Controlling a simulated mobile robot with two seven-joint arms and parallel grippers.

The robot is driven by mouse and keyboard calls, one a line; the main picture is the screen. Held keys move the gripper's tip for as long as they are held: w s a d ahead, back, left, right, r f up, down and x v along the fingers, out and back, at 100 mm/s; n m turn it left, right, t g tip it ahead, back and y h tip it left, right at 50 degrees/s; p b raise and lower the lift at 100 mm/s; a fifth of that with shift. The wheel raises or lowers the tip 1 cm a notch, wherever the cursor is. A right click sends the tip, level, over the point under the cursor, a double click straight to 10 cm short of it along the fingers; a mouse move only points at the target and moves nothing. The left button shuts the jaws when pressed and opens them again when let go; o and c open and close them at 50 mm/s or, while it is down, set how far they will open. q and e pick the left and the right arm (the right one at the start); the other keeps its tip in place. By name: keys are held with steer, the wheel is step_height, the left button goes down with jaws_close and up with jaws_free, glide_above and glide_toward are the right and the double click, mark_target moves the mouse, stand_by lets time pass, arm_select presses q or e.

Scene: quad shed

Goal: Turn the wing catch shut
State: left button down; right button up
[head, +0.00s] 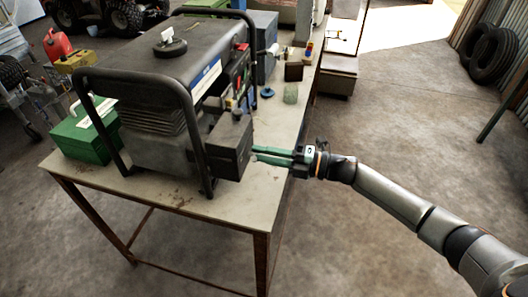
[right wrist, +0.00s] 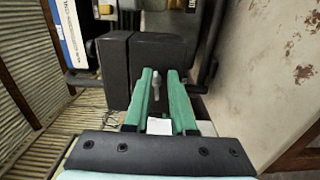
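The wing catch (right wrist: 156,82) is a small grey metal piece in the right wrist view, in front of the black box-shaped cover (right wrist: 150,55). That cover (head: 230,145) sits on the near right end of the black generator (head: 165,80) in the head view, where the catch itself cannot be made out. My right gripper (head: 255,155) reaches in from the right, its green fingertips close to the cover. In the right wrist view the fingers (right wrist: 159,72) stand apart, with the catch showing in the gap between them; I see no clear contact. My left gripper is out of view.
The generator stands on a metal-legged table (head: 225,205). A green box (head: 85,132) sits left of it. A glass jar (head: 290,93), a small dark block (head: 294,71) and a blue item (head: 267,92) stand behind my gripper.

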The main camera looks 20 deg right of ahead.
steer(key=shift+o, duration=1.2)
steer(key=shift+s+a+r, duration=0.1)
steer(key=shift+a, duration=0.1)
steer(key=shift+d, duration=0.1)
steer(key=shift+d, duration=0.1)
steer(key=b+v, duration=0.2)
steer(key=v, duration=1)
steer(key=shift+s+d, duration=0.1)
steer(key=shift+c, duration=0.2)
